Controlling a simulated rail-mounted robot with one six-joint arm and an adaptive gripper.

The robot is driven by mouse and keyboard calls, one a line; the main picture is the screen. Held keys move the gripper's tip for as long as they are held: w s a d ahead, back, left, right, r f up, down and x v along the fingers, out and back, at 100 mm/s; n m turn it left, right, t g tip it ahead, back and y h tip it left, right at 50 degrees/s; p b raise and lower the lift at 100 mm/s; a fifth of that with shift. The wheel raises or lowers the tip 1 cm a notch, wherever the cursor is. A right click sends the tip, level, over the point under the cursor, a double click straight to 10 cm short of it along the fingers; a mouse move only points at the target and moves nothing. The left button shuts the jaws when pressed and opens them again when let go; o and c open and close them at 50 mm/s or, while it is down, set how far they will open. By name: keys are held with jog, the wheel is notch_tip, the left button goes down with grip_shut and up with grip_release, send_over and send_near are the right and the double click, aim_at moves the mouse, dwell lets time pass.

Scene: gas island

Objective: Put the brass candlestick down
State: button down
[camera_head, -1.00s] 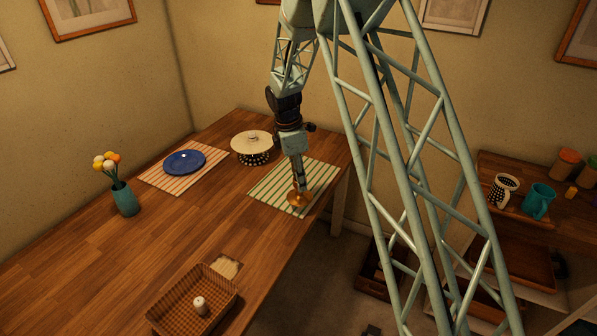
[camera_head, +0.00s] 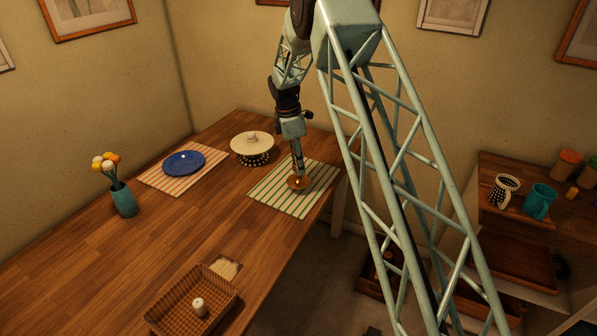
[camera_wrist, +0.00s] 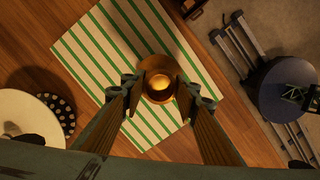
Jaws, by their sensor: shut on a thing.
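The brass candlestick (camera_head: 299,183) is held upright, low over the green-striped placemat (camera_head: 268,196). I cannot tell whether its base touches the mat. In the wrist view the candlestick (camera_wrist: 158,84) is seen from above, its round base over the striped placemat (camera_wrist: 88,50). My gripper (camera_head: 298,171) points down and is shut on the candlestick; in the wrist view its fingers (camera_wrist: 159,90) close on it from both sides.
A white cake stand (camera_head: 252,145) stands left of the placemat. A blue plate (camera_head: 184,162) lies on an orange-striped mat (camera_head: 152,180). A teal vase with flowers (camera_head: 123,199) and a wicker basket (camera_head: 160,318) holding a candle (camera_head: 199,307) are farther left and nearer. The mid-table is clear.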

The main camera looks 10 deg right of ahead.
jog(key=shift+w+r, duration=0.1)
jog(key=shift+w, duration=0.05)
jog(key=shift+w, duration=0.2)
jog(key=shift+f, duration=0.3)
jog(key=shift+f+b, duration=0.35)
jog(key=shift+f, duration=1.15)
jog(key=shift+f, duration=0.1)
jog(key=c, duration=2)
grip_release()
jog(key=shift+c, duration=0.2)
jog(key=r, duration=0.3)
jog(key=a+r+p, duration=0.1)
jog(key=r, duration=0.6)
jog(key=shift+a+r, duration=0.25)
jog(key=shift+r, duration=0.15)
jog(key=shift+a+r, duration=0.1)
jog(key=shift+r, duration=0.5)
